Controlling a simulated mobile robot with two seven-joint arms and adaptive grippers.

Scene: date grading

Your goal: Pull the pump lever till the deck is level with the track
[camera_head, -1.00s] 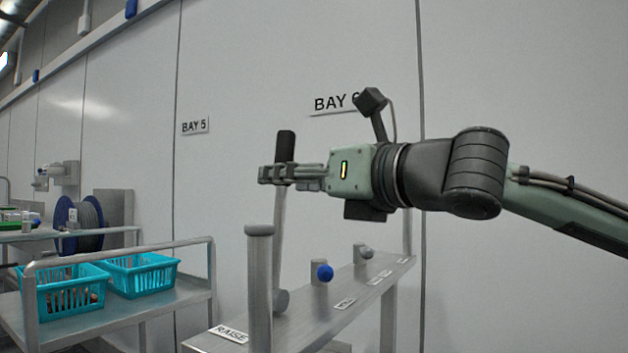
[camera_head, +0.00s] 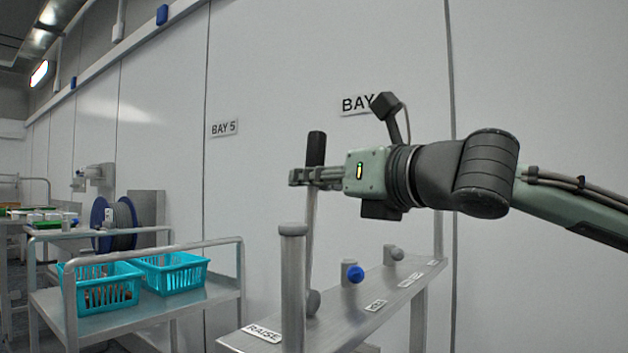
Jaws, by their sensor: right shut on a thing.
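The pump lever (camera_head: 310,235) is a grey metal rod with a black grip at its top. It rises nearly upright, leaning very slightly right, from a round pivot on a grey metal console (camera_head: 340,321). My right gripper (camera_head: 305,177) comes in from the right and is shut on the lever just below the black grip. A label reading RAISE (camera_head: 262,333) is on the console's near left end. My left gripper is out of view. I cannot make out a deck and track meeting, so their levels cannot be told.
A metal post (camera_head: 293,290) stands in front of the lever. A blue knob (camera_head: 355,274) and a grey knob (camera_head: 395,252) sit farther along the console. A cart (camera_head: 130,321) with teal baskets (camera_head: 172,273) stands at left. A pale wall is close behind.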

